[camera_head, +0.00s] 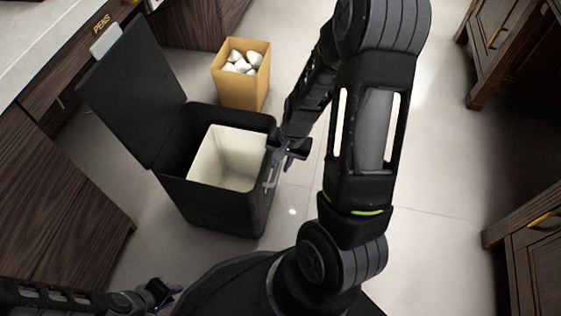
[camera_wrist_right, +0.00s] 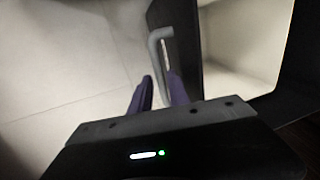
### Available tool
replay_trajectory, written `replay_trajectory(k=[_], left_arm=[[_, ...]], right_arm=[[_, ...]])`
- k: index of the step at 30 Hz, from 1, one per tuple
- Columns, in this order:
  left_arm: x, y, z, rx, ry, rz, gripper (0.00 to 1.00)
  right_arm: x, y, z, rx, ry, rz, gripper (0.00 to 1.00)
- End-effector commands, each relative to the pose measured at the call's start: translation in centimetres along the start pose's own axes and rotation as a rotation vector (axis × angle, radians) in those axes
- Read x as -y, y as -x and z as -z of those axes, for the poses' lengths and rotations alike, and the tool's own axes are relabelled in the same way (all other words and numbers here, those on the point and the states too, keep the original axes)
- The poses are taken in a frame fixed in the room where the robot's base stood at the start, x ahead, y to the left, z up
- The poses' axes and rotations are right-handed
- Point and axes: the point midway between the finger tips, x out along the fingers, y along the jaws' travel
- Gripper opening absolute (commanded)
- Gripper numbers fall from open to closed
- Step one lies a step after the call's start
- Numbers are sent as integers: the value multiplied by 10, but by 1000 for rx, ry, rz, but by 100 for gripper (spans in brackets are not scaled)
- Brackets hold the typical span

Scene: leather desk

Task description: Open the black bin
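The black bin (camera_head: 215,205) stands on the floor with its lid (camera_head: 130,95) raised and tilted back to the left. A pale inner bucket (camera_head: 226,158) shows inside. A grey handle (camera_head: 271,172) is on the bin's right side. My right gripper (camera_head: 287,161) is beside that handle. In the right wrist view, the grey handle (camera_wrist_right: 167,62) reaches down between the two purple fingers of my right gripper (camera_wrist_right: 160,80), which stand apart, with a gap at the left finger. My left gripper (camera_head: 168,292) is at the lower left, away from the bin, and its fingers are too small to judge.
A tan box (camera_head: 240,88) with white crumpled items stands behind the bin. A dark wood desk (camera_head: 50,190) with a pale top is on the left, close to the lid. Wooden cabinets (camera_head: 528,250) line the right. The floor (camera_head: 440,200) between is clear.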

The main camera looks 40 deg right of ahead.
Motion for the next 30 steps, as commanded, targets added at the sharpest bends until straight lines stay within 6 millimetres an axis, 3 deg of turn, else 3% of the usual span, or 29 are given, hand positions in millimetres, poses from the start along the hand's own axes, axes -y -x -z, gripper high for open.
replay_trajectory(k=[12,30], left_arm=[[-14,40,-4,21,-4,-2,25],[-15,41,-6,24,-5,-3,25]], right_arm=[[1,67,1,-2,1,1,22],[0,72,0,0,0,0,22]])
